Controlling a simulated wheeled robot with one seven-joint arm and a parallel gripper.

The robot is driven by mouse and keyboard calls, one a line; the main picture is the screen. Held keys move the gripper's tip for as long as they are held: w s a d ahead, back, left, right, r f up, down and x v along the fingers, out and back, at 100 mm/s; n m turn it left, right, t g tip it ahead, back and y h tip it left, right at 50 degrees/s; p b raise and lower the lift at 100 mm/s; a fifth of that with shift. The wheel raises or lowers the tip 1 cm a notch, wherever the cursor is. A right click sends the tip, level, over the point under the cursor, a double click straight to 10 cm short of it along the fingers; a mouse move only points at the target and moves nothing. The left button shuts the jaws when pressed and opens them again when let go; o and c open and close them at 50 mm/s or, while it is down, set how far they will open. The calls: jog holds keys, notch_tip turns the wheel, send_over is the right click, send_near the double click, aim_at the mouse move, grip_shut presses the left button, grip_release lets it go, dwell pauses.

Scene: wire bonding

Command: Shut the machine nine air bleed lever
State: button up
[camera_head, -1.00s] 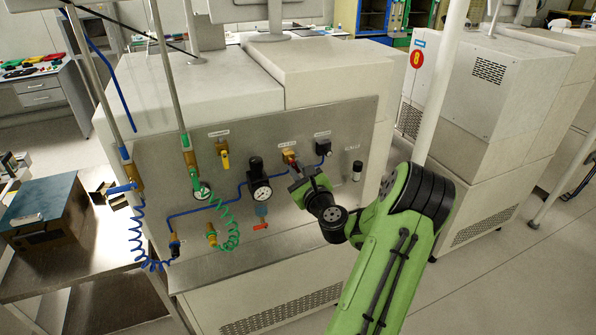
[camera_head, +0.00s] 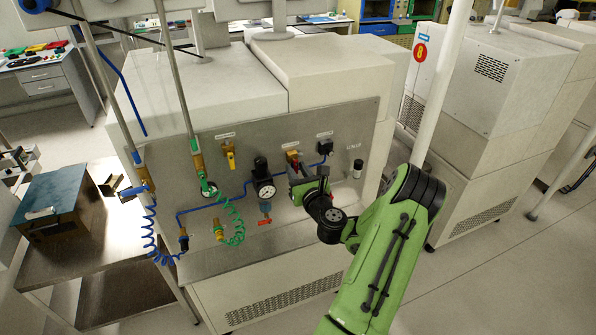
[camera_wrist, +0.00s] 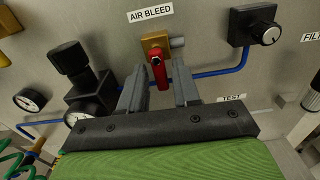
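The air bleed lever (camera_wrist: 159,74) is red and hangs downward from a brass valve (camera_wrist: 153,42) under the AIR BLEED label in the wrist view. In the head view the valve (camera_head: 292,156) shows on the grey panel just above my gripper. My gripper (camera_wrist: 160,72) is open. Its two grey fingers stand on either side of the red lever in the wrist view, with a gap visible on both sides. Whether the fingertips reach the lever's depth is hard to tell. In the head view my gripper (camera_head: 308,181) is close to the panel and hides part of it.
A black knob (camera_wrist: 255,33) sits right of the valve and a black regulator (camera_wrist: 82,78) with gauges sits left. Blue tubing (camera_wrist: 215,73) runs behind the fingers. A red-handled valve (camera_head: 264,221) and a coiled green hose (camera_head: 236,225) are lower left. A white pole (camera_head: 440,85) stands right.

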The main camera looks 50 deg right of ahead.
jog(key=shift+o, duration=0.5)
jog(key=shift+s, duration=0.1)
jog(key=p+v, duration=1.1)
jog(key=v, duration=0.4)
jog(key=shift+s+a, duration=0.15)
jog(key=shift+s, duration=0.1)
